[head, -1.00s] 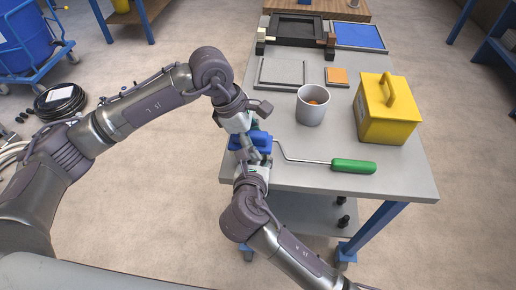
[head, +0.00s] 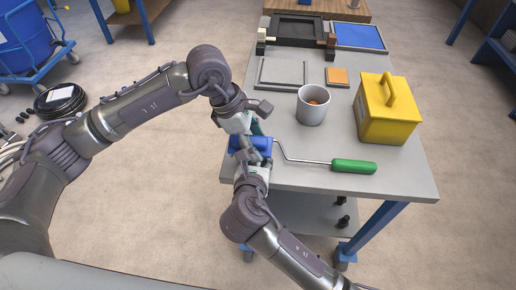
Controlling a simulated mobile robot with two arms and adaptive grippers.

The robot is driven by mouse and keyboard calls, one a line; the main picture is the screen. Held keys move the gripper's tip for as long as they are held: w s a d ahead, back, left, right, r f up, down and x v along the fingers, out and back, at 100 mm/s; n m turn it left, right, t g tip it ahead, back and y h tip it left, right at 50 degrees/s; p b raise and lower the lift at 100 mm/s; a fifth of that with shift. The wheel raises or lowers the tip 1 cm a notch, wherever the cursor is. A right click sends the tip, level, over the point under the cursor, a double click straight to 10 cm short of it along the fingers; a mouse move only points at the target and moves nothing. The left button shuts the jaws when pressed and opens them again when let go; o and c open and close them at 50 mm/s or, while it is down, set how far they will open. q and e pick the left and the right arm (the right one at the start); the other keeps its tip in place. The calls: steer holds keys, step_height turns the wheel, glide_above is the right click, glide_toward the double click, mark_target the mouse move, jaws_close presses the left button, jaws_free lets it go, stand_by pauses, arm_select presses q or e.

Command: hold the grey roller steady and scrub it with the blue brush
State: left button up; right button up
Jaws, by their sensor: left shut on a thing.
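The left gripper (head: 253,140) reaches down at the left edge of the grey table, its fingers shut on the blue brush (head: 237,144). The brush is partly covered by the fingers. The right gripper (head: 256,160) comes up from below, close under the brush; its fingertips are largely hidden, and I cannot tell whether they are shut. The roller's green handle (head: 354,166) lies on the table to the right. Its bent wire (head: 303,160) runs left to the grippers. The grey roller itself is hidden behind the brush and fingers, so contact with the brush cannot be seen.
On the grey table (head: 410,182) stand a grey cup (head: 312,112) with something orange inside and a yellow box (head: 387,115) with a handle. An orange block (head: 337,77), a thin frame (head: 282,73), a black tray (head: 297,28) and a blue panel (head: 359,36) lie farther back.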

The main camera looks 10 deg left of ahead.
arm_select(q)
steer(key=shift+w+d+f+g, duration=0.2)
steer(key=shift+w+f+g, duration=0.1)
steer(key=shift+w+f, duration=0.35)
jaws_close()
steer(key=shift+r, duration=0.1)
steer(key=shift+w+a, duration=0.15)
steer(key=shift+w, duration=1.55)
steer(key=shift+r, duration=0.95)
steer(key=shift+f, duration=1.1)
